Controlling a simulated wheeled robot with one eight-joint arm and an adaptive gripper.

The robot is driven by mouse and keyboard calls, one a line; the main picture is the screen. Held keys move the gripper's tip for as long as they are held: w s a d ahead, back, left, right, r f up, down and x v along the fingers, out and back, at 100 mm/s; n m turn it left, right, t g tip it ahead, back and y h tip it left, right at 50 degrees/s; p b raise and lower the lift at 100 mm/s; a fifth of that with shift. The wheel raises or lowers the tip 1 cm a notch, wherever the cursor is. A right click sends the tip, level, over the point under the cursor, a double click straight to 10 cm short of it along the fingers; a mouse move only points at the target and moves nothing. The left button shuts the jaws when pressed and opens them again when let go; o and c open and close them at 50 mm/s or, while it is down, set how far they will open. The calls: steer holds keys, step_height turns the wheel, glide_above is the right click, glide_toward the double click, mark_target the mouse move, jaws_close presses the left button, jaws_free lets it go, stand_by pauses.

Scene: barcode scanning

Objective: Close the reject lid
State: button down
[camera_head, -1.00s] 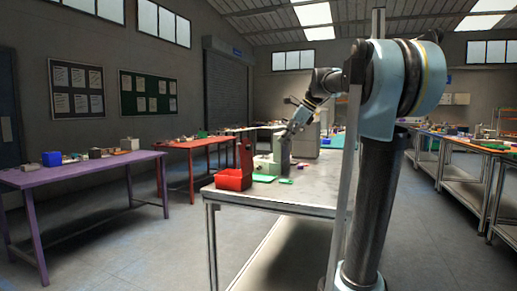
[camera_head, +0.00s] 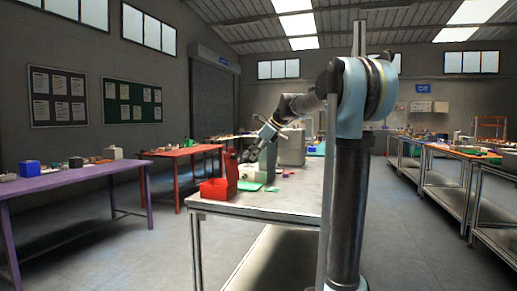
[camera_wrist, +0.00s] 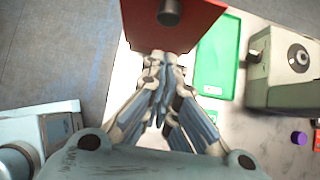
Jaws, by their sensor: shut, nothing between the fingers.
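The red reject bin (camera_head: 213,189) stands at the front left corner of the pale table, with its red lid (camera_head: 231,168) standing up at its right side, open. My gripper (camera_head: 244,157) is at the right of the upright lid, low over the table. In the wrist view my gripper (camera_wrist: 166,62) is shut and empty. Its fingertips are at the lower edge of a red panel (camera_wrist: 190,28), which seems to be the lid, with a dark round knob (camera_wrist: 170,12). I cannot tell whether they touch it.
A green tray (camera_wrist: 217,55) lies flat on the table beside the red panel. A grey-green machine (camera_wrist: 287,65) with a round lens stands to its right, and a purple cap (camera_wrist: 299,138) lies near it. The table's front area (camera_head: 262,200) is clear.

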steer(key=a, duration=0.1)
steer(key=w+a, duration=0.1)
steer(key=a, duration=0.2)
steer(key=shift+w+f, duration=0.2)
steer(key=shift+f, duration=0.1)
steer(key=shift+d, duration=0.1)
